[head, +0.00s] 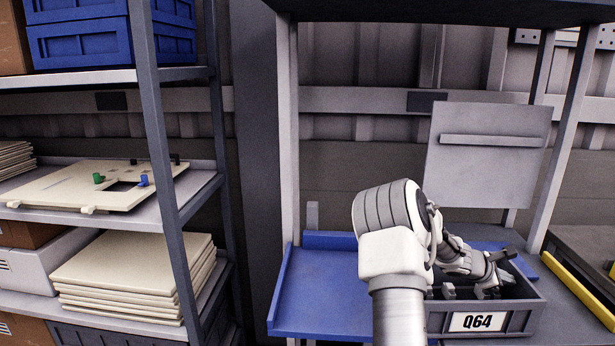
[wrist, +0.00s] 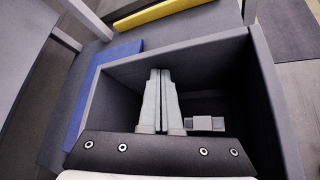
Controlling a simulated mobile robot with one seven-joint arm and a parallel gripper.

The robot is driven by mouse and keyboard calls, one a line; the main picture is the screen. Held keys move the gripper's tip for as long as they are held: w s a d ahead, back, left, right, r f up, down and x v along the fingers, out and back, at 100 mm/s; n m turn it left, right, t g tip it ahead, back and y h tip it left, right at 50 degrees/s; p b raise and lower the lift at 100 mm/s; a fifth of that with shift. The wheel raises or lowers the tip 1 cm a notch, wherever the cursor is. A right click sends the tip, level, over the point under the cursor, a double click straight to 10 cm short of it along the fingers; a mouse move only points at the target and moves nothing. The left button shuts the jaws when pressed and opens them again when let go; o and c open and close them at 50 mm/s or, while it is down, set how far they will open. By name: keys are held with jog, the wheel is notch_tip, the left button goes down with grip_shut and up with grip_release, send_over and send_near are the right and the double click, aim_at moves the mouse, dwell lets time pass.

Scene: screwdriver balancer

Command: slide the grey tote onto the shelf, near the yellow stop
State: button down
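I cannot tell whether the fingertips touch a tote wall. The yellow stop (head: 578,290) lies to the right of the tote, and it shows beyond the tote in the wrist view (wrist: 168,10).
A small pale block (wrist: 205,123) is inside the tote, beside my fingers. A grey panel (head: 490,165) stands behind the tote. Shelf uprights (head: 290,140) stand on both sides. A rack with boards (head: 135,265) and blue crates (head: 80,42) is at the left.

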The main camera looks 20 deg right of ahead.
jog(key=s+d, duration=0.2)
jog(key=d, duration=0.3)
jog(key=shift+s+d, duration=0.2)
jog(key=shift+s, duration=0.15)
jog(key=shift+w+a, duration=0.1)
dwell(0.4)
jog(key=shift+w+a+b, duration=0.15)
jog(key=shift+w+a, duration=0.1)
jog(key=shift+a, duration=0.25)
jog(key=shift+w+a+b, duration=0.15)
jog(key=shift+w+a, duration=0.1)
jog(key=shift+a, duration=0.25)
jog(key=shift+r, duration=0.1)
notch_tip(320, 180, up, 15)
jog(key=p, duration=1.3)
send_over(519, 277)
jog(key=shift+d, duration=0.25)
